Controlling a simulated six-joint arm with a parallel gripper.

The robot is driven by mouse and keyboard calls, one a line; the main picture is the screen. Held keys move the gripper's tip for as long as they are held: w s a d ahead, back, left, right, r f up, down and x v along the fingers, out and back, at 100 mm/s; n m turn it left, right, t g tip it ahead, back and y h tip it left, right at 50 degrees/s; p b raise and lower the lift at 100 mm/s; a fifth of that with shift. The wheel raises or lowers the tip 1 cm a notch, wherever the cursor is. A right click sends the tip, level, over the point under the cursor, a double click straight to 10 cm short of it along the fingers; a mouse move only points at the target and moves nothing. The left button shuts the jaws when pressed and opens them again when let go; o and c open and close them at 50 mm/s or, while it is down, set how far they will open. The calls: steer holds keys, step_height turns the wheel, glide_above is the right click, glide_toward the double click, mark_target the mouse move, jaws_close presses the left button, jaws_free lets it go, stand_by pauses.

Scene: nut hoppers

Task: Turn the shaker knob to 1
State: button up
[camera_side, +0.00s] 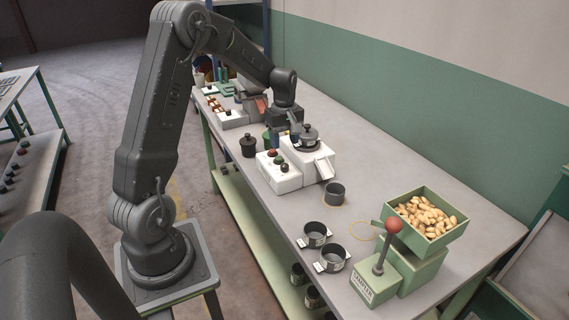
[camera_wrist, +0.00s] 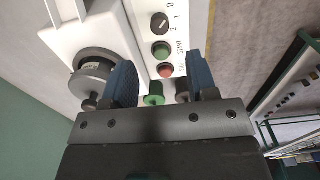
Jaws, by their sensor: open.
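The shaker is a white machine (camera_side: 304,158) with a grey round pot (camera_side: 309,133) on top and a white control panel. On the panel, the black knob (camera_wrist: 159,23) has a light pointer mark and the numbers 0, 1 and 2 beside it; which number it points at is hard to tell. The knob also shows in the side view (camera_side: 284,167). A green button (camera_wrist: 160,50) and a red button (camera_wrist: 166,71) sit in line with it. My gripper (camera_wrist: 160,66) has its blue fingers apart, with nothing held. In the side view, my gripper (camera_side: 295,132) is just behind the machine, apart from the knob.
A black jar (camera_side: 248,146) stands beside the panel. A grey cup (camera_side: 334,193) stands in front of the chute. Two handled pots (camera_side: 316,235) are nearer the bench's front edge. A green hopper of nuts (camera_side: 450,230) with a red-balled lever is at right.

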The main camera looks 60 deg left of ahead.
mark_target(285, 165)
step_height(285, 165, down, 8)
steer(key=shift+f, duration=0.25)
steer(key=shift+c, duration=0.5)
steer(key=c, duration=0.8)
steer(key=shift+c, duration=0.2)
steer(key=m, duration=0.8)
steer(key=shift+m, duration=0.3)
steer(key=shift+d, duration=0.1)
